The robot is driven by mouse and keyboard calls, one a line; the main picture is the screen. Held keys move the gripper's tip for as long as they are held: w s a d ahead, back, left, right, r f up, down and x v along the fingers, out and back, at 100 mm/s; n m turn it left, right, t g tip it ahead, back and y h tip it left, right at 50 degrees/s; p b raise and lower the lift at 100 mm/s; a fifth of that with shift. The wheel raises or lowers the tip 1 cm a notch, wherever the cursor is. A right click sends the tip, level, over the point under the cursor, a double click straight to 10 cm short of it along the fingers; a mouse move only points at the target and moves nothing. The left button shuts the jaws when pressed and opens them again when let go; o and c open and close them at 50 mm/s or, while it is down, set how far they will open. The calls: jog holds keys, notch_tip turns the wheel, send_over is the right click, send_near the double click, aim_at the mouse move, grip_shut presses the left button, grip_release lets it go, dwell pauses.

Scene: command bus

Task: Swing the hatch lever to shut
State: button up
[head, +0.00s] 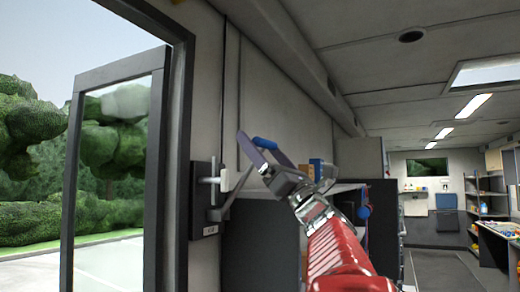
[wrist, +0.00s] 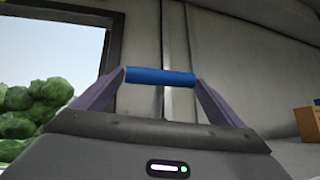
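The hatch lever's dark plate (head: 201,205) is fixed to the wall just right of the open doorway. A white block (head: 224,180) on a pale upright rod stands out from it, and a grey arm (head: 229,198) slants up and right from its lower part. A blue bar-shaped grip (head: 265,143) lies above, at my gripper (head: 259,143). In the wrist view the blue grip (wrist: 160,77) spans between my two fingers and appears to touch both. My gripper appears shut on it. The link between arm and grip is hidden behind a finger.
A dark-framed glass panel (head: 115,170) stands open outside the doorway at left. Dark cabinets (head: 262,230) are below my arm, with boxes (head: 317,170) on a shelf behind. Shelving (head: 482,215) lines the far right. The aisle floor (head: 437,272) at right looks clear.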

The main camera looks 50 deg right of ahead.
jog(key=shift+a, duration=0.1)
jog(key=c, duration=0.7)
jog(key=shift+w+a, duration=0.1)
jog(key=shift+a, duration=0.3)
jog(key=shift+c, duration=0.7)
jog(key=shift+d+r, duration=0.15)
jog(key=shift+d, duration=0.1)
